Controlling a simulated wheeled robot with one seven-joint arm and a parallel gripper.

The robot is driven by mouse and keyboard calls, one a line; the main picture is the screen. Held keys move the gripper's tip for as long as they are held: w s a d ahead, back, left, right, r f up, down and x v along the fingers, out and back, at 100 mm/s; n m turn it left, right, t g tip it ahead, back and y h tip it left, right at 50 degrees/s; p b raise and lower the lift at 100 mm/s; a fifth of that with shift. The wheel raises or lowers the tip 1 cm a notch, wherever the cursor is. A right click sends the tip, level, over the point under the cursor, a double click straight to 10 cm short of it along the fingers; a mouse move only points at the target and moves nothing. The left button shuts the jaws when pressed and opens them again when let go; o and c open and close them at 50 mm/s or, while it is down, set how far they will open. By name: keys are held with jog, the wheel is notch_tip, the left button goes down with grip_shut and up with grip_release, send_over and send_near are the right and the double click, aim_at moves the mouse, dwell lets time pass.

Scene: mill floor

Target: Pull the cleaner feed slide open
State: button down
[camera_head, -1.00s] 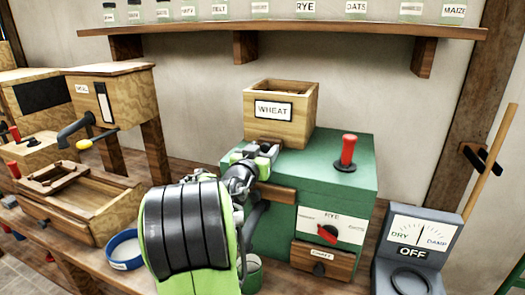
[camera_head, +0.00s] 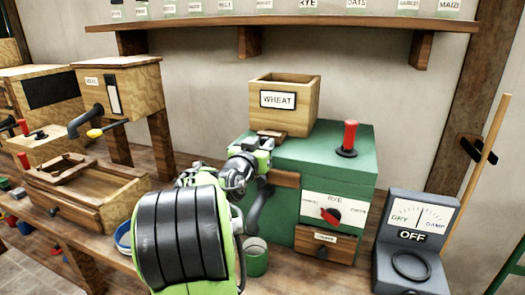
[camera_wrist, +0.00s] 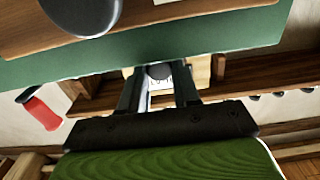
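The cleaner is a green box (camera_head: 330,150) with a wooden hopper labelled WHEAT (camera_head: 298,103) on top. A small wooden slide (camera_head: 271,134) shows at the foot of the hopper's front, partly hidden by my gripper (camera_head: 260,150). In the wrist view my gripper (camera_wrist: 159,80) has its two fingers apart, one on each side of a dark round knob (camera_wrist: 159,71). A gap shows beside the knob, and I see no clear contact. My forearm hides the machine's left front.
A red lever (camera_head: 349,137) stands on the cleaner's top, and a red dial (camera_head: 330,216) is on its front. A small drawer (camera_head: 323,244) is below. A moisture meter reading OFF (camera_head: 411,236) stands right. A green cup (camera_head: 255,257) stands beside my arm.

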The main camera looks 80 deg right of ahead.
jog(key=shift+a+f, duration=0.1)
jog(key=shift+a, duration=0.4)
jog(key=shift+d, duration=0.1)
jog(key=c, duration=0.8)
grip_release()
jog(key=shift+c, duration=0.2)
jog(key=w+a+b, duration=0.1)
jog(key=a, duration=1.4)
jog(key=shift+w+a, duration=0.25)
jog(key=shift+a, duration=0.05)
